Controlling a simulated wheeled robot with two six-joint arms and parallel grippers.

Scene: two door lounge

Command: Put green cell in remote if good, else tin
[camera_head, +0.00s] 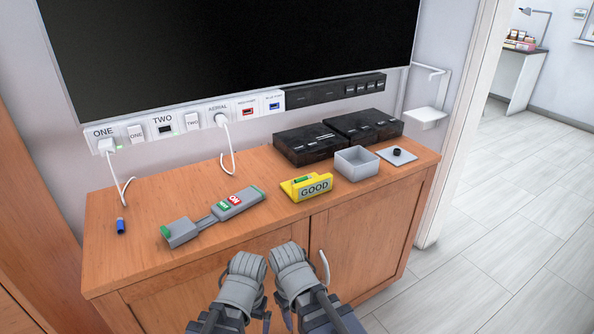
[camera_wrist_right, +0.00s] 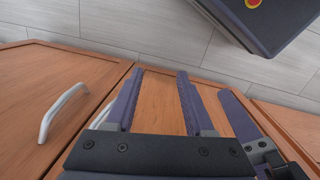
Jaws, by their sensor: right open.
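The green cell (camera_head: 302,180) lies on top of the yellow tester (camera_head: 290,190), whose front panel reads GOOD. The long grey remote (camera_head: 241,207) lies left of the tester on the cabinet top, with a red ON label and green marks; whether its bay holds anything is unclear. The open grey tin (camera_head: 357,163) stands right of the tester; its inside looks empty. My right gripper (camera_wrist_right: 155,85) is open and empty, below the cabinet top by the doors. My left gripper (camera_head: 258,318) is beside it, low in front of the cabinet; its jaw gap is not clear.
A blue cell (camera_head: 120,226) stands at the left of the cabinet top (camera_head: 140,255). A flat lid with a black knob (camera_head: 397,156) lies right of the tin. Two black boxes (camera_head: 305,144) stand behind. White cables hang from the wall sockets. The front middle of the top is clear.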

